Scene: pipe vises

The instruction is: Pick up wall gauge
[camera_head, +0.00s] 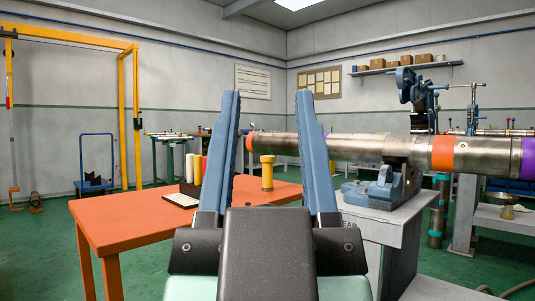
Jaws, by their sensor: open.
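My gripper (267,96) points forward at the bottom middle, its two blue fingers spread apart with nothing between them. Between the fingers in the picture, but farther off, a small yellow upright piece (267,172) with a wider top stands on the orange table (135,221). It may be the wall gauge; I cannot tell for sure. Left of it, a dark holder (190,188) bears upright white, yellow and red cylinders, with a pale card (181,200) in front. The left finger partly hides the red cylinder.
A long steel pipe (345,146) with orange and purple bands lies across a blue vise (378,190) on a grey stand (405,222) at the right. Its left end reaches over the orange table, behind my right finger. A yellow frame (122,100) stands at left.

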